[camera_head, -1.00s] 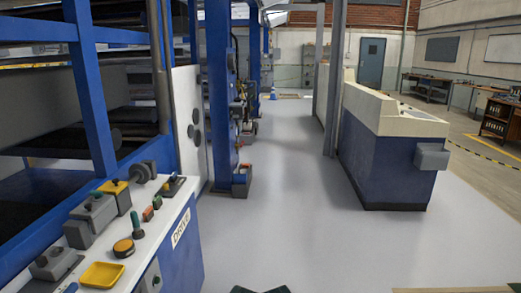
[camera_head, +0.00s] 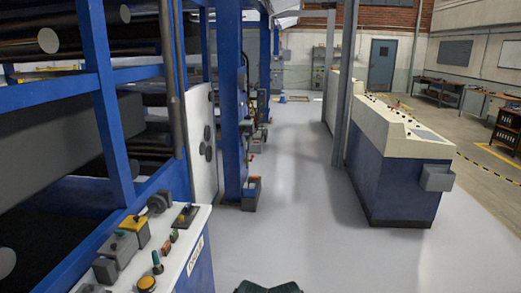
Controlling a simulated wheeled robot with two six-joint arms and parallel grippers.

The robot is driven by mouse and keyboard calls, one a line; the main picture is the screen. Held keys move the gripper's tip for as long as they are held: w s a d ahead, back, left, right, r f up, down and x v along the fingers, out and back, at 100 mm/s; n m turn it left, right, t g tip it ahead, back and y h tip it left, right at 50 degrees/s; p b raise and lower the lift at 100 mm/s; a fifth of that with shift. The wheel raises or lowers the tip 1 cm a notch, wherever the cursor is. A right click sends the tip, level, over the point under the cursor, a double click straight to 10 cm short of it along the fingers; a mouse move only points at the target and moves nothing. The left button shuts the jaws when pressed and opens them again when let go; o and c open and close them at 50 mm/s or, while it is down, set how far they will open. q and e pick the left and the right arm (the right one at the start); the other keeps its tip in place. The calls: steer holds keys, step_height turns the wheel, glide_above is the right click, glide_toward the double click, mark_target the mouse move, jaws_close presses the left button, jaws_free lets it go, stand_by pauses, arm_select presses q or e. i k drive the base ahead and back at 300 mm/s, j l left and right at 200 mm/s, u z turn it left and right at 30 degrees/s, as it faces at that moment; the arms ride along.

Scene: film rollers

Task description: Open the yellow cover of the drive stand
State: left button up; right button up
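The drive stand (camera_head: 207,224) is at the lower left, with a white top, a blue side and a label on its front edge. Its top carries a grey box with a yellow top (camera_head: 133,223), a round yellow-orange button (camera_head: 147,284) cut by the bottom edge, and small green and red knobs. The flat yellow square piece seen earlier on the stand's near end is outside the view now. I cannot tell from this frame which yellow part is the cover. Neither of my grippers is in view.
A blue-framed roller machine (camera_head: 108,110) stands along the left. A small grey-blue box (camera_head: 251,194) sits on the floor by a blue post. A long blue and cream console (camera_head: 392,180) stands at the right. The grey floor (camera_head: 300,225) between them is clear.

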mark_target(132, 223)
steer(key=u, duration=0.7)
steer(key=i+l+u, duration=0.2)
steer(key=u, duration=0.25)
steer(key=i+l+u, duration=0.15)
steer(key=l+u, duration=0.25)
steer(key=i+l+u, duration=0.1)
steer(key=l+u, duration=0.35)
steer(key=i+l+u, duration=0.15)
steer(key=l, duration=0.8)
steer(key=l+u, duration=0.1)
steer(key=l, duration=0.85)
steer(key=i, duration=0.05)
